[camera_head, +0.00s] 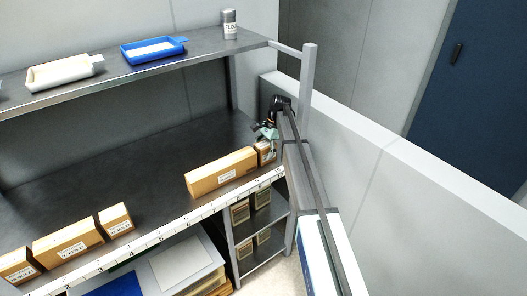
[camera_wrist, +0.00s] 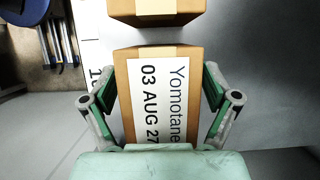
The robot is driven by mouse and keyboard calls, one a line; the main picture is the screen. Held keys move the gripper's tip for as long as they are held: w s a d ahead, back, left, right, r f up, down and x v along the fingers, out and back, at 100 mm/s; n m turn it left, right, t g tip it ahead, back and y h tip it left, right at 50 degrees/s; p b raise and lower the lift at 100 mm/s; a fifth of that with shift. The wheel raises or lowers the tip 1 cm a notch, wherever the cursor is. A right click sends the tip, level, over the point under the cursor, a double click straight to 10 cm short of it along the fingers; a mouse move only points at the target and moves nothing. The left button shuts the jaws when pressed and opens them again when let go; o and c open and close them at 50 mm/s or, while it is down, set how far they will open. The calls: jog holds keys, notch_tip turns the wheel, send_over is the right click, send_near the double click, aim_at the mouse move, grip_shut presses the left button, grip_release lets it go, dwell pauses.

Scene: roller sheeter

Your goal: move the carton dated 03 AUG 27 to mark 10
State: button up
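The carton dated 03 AUG 27 (camera_wrist: 137,118) is a small brown box with a white label, reading "Yomotane 03 AUG 27" in the wrist view. In the head view it is the short carton (camera_head: 265,153) at the right end of the bench, partly hidden by my gripper (camera_head: 265,133). In the wrist view my gripper (camera_wrist: 160,88) straddles it, one finger close along each side. I cannot tell whether the pads press on it. The numbered strip (camera_wrist: 93,50) runs by its label end; a partly covered number beginning with 1 shows beside the left finger.
A long carton (camera_head: 222,173) stands just left of the dated one, with a narrow gap seen from the wrist. Several cartons stand at the bench's left end, including a long one (camera_head: 68,241). The bench middle (camera_head: 130,180) is clear. A post (camera_head: 308,85) and wall (camera_head: 350,140) bound the right.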

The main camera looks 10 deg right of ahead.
aim_at(266, 143)
jog(key=shift+b+v, duration=0.85)
jog(key=shift+v, duration=0.85)
jog(key=shift+d+r, duration=0.1)
jog(key=shift+r, duration=0.35)
